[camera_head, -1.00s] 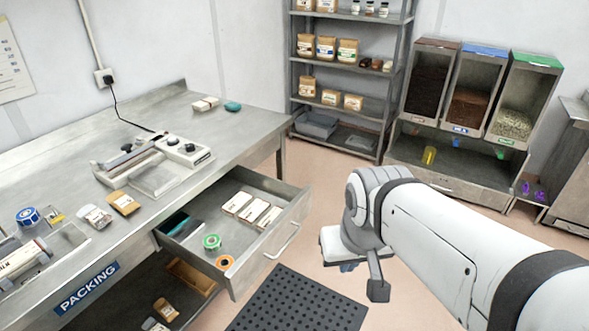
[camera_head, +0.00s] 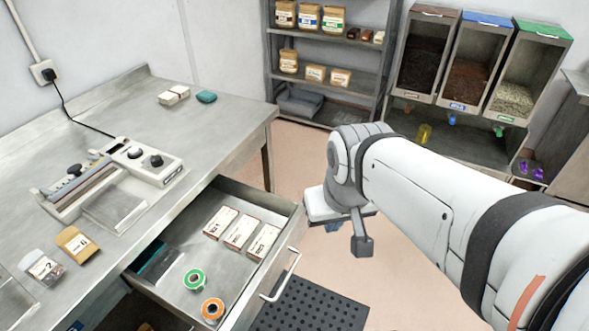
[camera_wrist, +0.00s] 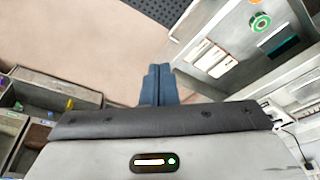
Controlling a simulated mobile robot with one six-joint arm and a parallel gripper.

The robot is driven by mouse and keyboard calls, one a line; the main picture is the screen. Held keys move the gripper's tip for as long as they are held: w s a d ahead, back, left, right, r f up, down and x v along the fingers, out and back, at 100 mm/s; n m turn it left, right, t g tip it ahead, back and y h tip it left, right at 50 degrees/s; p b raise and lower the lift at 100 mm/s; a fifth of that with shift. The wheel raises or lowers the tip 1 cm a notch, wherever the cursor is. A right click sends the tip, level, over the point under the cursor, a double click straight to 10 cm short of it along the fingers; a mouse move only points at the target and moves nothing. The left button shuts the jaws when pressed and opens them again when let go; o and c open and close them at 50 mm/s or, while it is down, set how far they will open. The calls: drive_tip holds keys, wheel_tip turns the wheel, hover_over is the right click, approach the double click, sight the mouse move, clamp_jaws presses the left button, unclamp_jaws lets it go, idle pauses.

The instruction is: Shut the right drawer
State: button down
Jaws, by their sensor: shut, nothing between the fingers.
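The right drawer (camera_head: 283,259) of the packing bench stands pulled out, with a bar handle (camera_head: 282,274) on its front. Inside lie several white boxes, a green tape roll (camera_head: 194,279), an orange tape roll (camera_head: 212,308) and a dark teal item at the back left. My gripper (camera_wrist: 159,84) is shut and empty, its blue fingers together in the wrist view. In the head view it is mostly hidden under my wrist, to the right of the drawer front and apart from it. The drawer also shows at upper right in the wrist view (camera_wrist: 201,32).
The steel bench (camera_head: 225,120) carries a sealer (camera_head: 150,163), small packets and boxes. A perforated black mat (camera_head: 310,307) lies on the floor by the drawer front. A shelf rack (camera_head: 325,88) and ingredient bins (camera_head: 480,70) stand behind. Floor between them is clear.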

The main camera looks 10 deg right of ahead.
drive_tip(key=w+d+f+m+g+y+b, duration=0.1)
drive_tip(key=w+f+m+g+y+b, duration=0.1)
drive_tip(key=w+f+m+y+b, duration=0.45)
drive_tip(key=w+d+f+m+g+y+b, duration=0.1)
drive_tip(key=f+m+y+b, duration=0.3)
drive_tip(key=f+m+b, duration=0.7)
drive_tip(key=w+d+f+m+t+y+b, duration=0.2)
drive_tip(key=w+d+f+m+t+b, duration=0.15)
drive_tip(key=d+f+t, duration=0.3)
drive_tip(key=w+d+f+m+t+y+b, duration=0.2)
drive_tip(key=w+d+f+m+t, duration=0.3)
drive_tip(key=d+f, duration=0.3)
drive_tip(key=b+x, duration=0.1)
drive_tip(key=x, duration=1.3)
drive_tip(key=shift+f+b, duration=0.35)
drive_tip(key=shift+f, duration=0.05)
drive_tip(key=shift+h, duration=0.25)
